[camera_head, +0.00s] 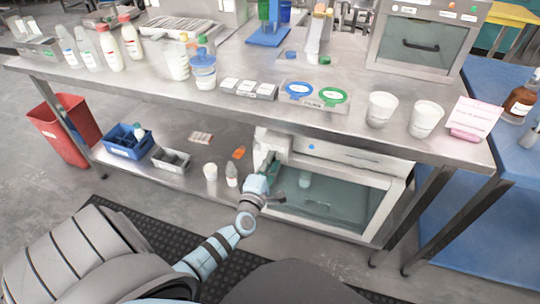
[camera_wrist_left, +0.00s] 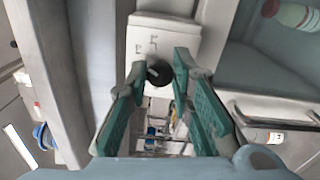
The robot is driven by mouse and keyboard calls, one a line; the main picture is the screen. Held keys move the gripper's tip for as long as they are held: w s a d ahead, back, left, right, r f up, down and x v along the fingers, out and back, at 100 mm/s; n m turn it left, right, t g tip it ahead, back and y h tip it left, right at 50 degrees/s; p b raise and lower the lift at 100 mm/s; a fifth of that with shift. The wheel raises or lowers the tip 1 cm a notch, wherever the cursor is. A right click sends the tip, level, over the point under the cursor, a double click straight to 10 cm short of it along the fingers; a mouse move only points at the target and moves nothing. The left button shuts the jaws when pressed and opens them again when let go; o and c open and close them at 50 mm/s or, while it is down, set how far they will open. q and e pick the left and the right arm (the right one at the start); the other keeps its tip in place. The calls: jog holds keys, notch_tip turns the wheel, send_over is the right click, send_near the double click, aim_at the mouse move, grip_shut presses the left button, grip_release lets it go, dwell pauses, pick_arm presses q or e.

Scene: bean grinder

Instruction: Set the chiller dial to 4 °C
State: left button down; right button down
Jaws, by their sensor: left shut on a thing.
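The chiller (camera_head: 385,214) is a white cabinet with a glass front, on the shelf under the steel table. A white control box (camera_head: 266,141) is at its upper left. In the left wrist view, the dial (camera_wrist_left: 158,73) is a dark round knob on the white panel (camera_wrist_left: 165,38); small marks sit above it, too small to read. My left gripper (camera_head: 268,166) is at the control box, its green-padded fingers (camera_wrist_left: 161,72) shut on the dial from both sides. The dial is hidden in the head view, and its pointer cannot be made out. My right gripper is not in view.
The table edge (camera_head: 250,107) runs just above my left arm. A white cup (camera_head: 210,172) and a small bottle (camera_head: 231,175) stand on the shelf left of the gripper. The chiller's door handle (camera_wrist_left: 270,122) lies to the right in the wrist view.

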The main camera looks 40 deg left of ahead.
pick_arm(q)
jog(key=c, duration=1.4)
grip_release()
jog(key=v, duration=1.2)
